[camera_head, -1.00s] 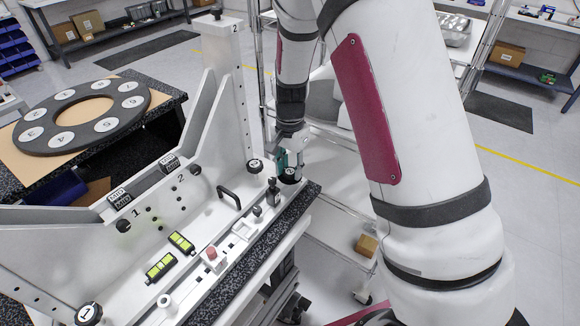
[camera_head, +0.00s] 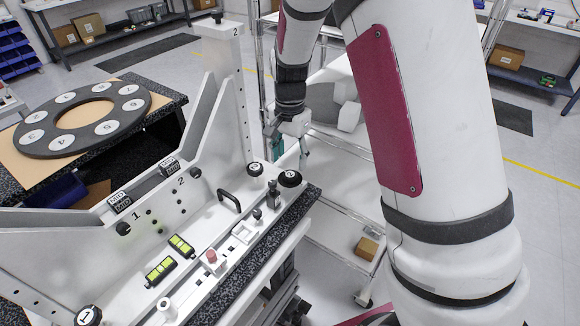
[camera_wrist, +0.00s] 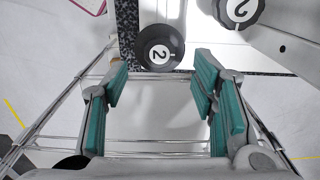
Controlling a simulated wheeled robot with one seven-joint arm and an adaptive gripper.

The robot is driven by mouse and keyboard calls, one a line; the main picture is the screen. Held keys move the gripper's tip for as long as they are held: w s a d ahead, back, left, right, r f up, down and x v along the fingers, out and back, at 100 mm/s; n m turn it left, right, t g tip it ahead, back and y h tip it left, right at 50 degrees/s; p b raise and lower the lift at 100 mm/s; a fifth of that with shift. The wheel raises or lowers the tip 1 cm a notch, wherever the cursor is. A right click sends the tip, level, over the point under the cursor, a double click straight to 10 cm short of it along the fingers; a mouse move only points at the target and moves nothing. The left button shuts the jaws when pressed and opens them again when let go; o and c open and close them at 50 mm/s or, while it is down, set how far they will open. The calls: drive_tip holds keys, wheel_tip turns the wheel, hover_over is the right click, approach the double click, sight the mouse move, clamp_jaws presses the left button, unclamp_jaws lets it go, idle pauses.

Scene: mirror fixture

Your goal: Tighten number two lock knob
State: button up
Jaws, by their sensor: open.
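Two round black knobs with a white "2" face stand at the far right end of the white fixture. The outer knob (camera_head: 290,178) sits near the base's corner; the other knob (camera_head: 255,169) is just left of it, by the upright. In the wrist view the outer knob (camera_wrist: 160,48) lies ahead of my fingers, roughly centred between them, and the second knob (camera_wrist: 240,10) is at the top right, partly cut off. My gripper (camera_head: 288,148) is open and empty, beyond and above the outer knob, clear of it. Its teal finger pads (camera_wrist: 162,80) are spread apart.
The white fixture (camera_head: 150,238) has a knob marked 1 (camera_head: 88,315), a black handle (camera_head: 229,200), yellow-green levels (camera_head: 182,245) and small clamps along its front. A tall post (camera_head: 232,90) marked 2 rises behind the knobs. A wire rack stands behind my gripper.

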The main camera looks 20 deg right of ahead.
sight(290, 174)
wheel_tip(290, 174, up, 7)
idle(0.3)
drive_tip(key=shift+f, duration=0.1)
drive_tip(key=s+r+n+t+y, duration=0.15)
drive_tip(key=s+r+n, duration=0.35)
drive_tip(key=s+r, duration=0.6)
drive_tip(key=s+r+n+t, duration=0.2)
drive_tip(key=s, duration=0.5)
drive_tip(key=s+r+n+t+h, duration=0.1)
drive_tip(key=s+r+n+t, duration=0.1)
drive_tip(key=s, duration=0.5)
drive_tip(key=shift+s+d+r+n, duration=0.25)
drive_tip(key=shift+r+n, duration=0.3)
drive_tip(key=shift+n, duration=0.25)
drive_tip(key=shift+h, duration=0.25)
